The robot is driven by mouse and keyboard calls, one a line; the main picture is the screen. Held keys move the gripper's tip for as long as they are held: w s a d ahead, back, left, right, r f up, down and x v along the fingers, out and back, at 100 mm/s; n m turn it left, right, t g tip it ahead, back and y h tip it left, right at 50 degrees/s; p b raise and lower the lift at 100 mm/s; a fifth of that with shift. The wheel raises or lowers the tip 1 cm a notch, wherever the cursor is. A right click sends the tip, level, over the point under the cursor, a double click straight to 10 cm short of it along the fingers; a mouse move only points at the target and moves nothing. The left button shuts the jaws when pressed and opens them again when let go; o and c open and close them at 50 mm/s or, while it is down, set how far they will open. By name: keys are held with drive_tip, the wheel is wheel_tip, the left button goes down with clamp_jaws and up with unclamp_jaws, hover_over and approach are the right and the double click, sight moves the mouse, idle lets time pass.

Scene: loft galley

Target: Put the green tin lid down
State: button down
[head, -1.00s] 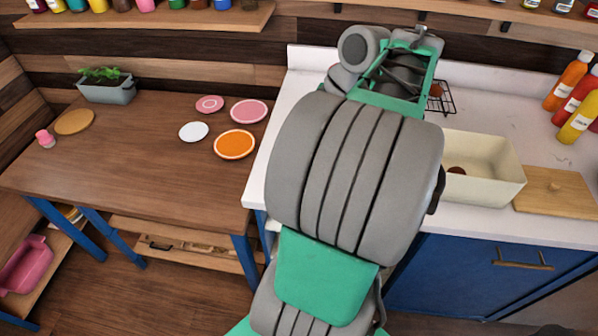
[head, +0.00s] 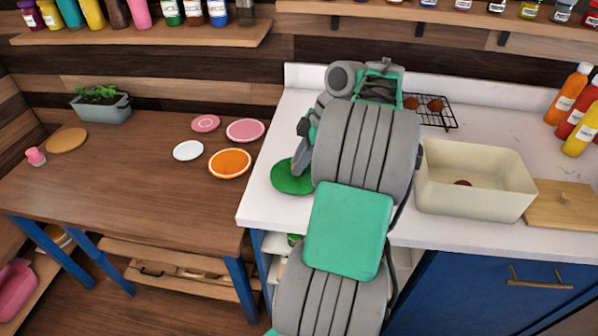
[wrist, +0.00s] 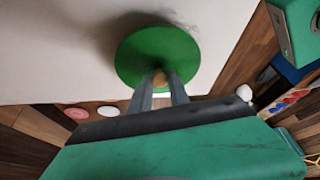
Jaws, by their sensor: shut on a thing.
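The green tin lid (head: 291,178) is a flat round disc over the left end of the white counter (head: 262,190). In the wrist view the lid (wrist: 150,48) shows its full face, with a small tan knob (wrist: 160,76) near the edge closest to me. My gripper (wrist: 160,84) is shut on that knob, one grey finger on each side. In the head view my gripper (head: 299,168) is partly hidden by my arm. A shadow lies on the white surface beside the lid. I cannot tell whether the lid touches the counter.
Left of the counter, a wooden table holds an orange plate (head: 230,163), a white disc (head: 188,151) and pink discs. A cream basin (head: 475,182), a wooden board (head: 562,205) and a wire rack (head: 440,112) are to the right. The counter's front left is clear.

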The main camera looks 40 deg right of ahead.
drive_tip(key=shift+f, duration=1.1)
drive_tip(key=shift+f, duration=0.15)
drive_tip(key=c, duration=1.2)
unclamp_jaws()
drive_tip(key=shift+c, duration=0.2)
drive_tip(key=p+v, duration=0.6)
drive_tip(key=v, duration=0.6)
drive_tip(key=w+a+r+m, duration=0.1)
drive_tip(key=w+a+m, duration=0.1)
drive_tip(key=w+a, duration=0.35)
drive_tip(key=w+a+r+m, duration=0.1)
drive_tip(key=w+a, duration=0.1)
drive_tip(key=a, duration=0.7)
drive_tip(key=s+a+f+m+h, duration=0.1)
drive_tip(key=s+a+m, duration=0.1)
drive_tip(key=a, duration=0.6)
drive_tip(key=s+a+f+m+h, duration=0.2)
drive_tip(key=a+m, duration=0.1)
drive_tip(key=a, duration=0.5)
drive_tip(key=s+a+f+m, duration=0.1)
drive_tip(key=s+f+m, duration=0.1)
drive_tip(key=s, duration=0.3)
drive_tip(key=shift+s+a+f+t+h, duration=0.3)
drive_tip(key=shift+a+f+h, duration=0.1)
drive_tip(key=shift+f, duration=0.2)
